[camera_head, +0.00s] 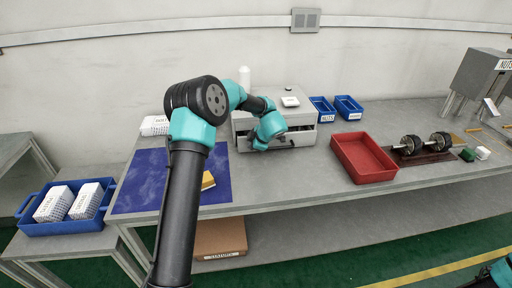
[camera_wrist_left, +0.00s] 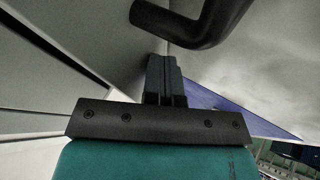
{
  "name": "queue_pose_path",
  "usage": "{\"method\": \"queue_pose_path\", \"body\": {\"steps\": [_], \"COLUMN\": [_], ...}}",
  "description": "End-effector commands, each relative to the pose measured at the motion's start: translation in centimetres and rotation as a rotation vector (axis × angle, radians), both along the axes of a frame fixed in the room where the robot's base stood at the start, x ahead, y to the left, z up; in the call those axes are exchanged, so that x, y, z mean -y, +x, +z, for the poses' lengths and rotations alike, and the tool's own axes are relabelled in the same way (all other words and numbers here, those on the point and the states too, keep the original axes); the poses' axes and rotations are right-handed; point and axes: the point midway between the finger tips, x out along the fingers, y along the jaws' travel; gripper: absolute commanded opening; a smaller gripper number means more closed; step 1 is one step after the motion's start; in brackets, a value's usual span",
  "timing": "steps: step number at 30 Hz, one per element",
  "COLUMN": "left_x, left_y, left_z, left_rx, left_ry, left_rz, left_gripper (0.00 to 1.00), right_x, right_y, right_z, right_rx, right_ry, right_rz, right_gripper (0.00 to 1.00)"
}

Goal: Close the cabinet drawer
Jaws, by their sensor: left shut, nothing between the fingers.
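The grey cabinet (camera_head: 300,117) stands at the back of the workbench. Its drawer front (camera_head: 308,139) faces me and is partly hidden by my left arm. How far the drawer stands out is hard to tell. My left gripper (camera_head: 284,141) is at the drawer front. In the left wrist view my left gripper (camera_wrist_left: 164,68) has its fingers together and empty, with the tips close to a grey panel. A dark curved handle (camera_wrist_left: 205,30) is just beyond the fingertips; whether they touch is unclear.
A blue mat (camera_head: 140,187) with a yellow object (camera_head: 208,181) lies left of the cabinet. A red tray (camera_head: 347,158) stands close on the right. Two small blue bins (camera_head: 348,107) are behind it. A white bottle (camera_head: 244,77) stands at the cabinet's back.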

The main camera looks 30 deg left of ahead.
Motion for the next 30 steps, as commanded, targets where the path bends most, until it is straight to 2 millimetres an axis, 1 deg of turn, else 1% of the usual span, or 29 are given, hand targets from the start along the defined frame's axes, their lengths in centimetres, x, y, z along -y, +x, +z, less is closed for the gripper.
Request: {"method": "queue_pose_path", "body": {"steps": [7,11,14,19,21,30], "left_x": [0.1,0.5,1.2,3.2,4.0,7.3], "left_y": [-0.1,-0.5,-1.2,-3.1,-3.0,-3.7], "left_z": [0.0,0.0,0.1,0.1,1.5,6.0], "left_rx": [0.000,0.000,0.000,-0.001,0.004,0.002], "left_ry": [0.001,0.001,0.001,0.000,0.001,0.001], "left_rz": [0.000,-0.001,-0.004,-0.009,-0.007,-0.007], "left_gripper": [0.00,0.00,0.00,0.00,0.00,0.00], "right_x": [0.0,0.0,0.0,0.0,0.0,0.0], "right_y": [0.0,0.0,0.0,0.0,0.0,0.0], "right_z": [0.0,0.0,0.0,0.0,0.0,0.0], "right_rx": [0.000,0.000,0.000,0.000,0.000,0.000], "right_ry": [0.000,0.000,0.000,0.000,0.000,0.000], "right_rz": [0.000,0.000,0.000,0.000,0.000,0.000], "right_gripper": [0.43,0.43,0.43,0.43,0.43,0.43]}}
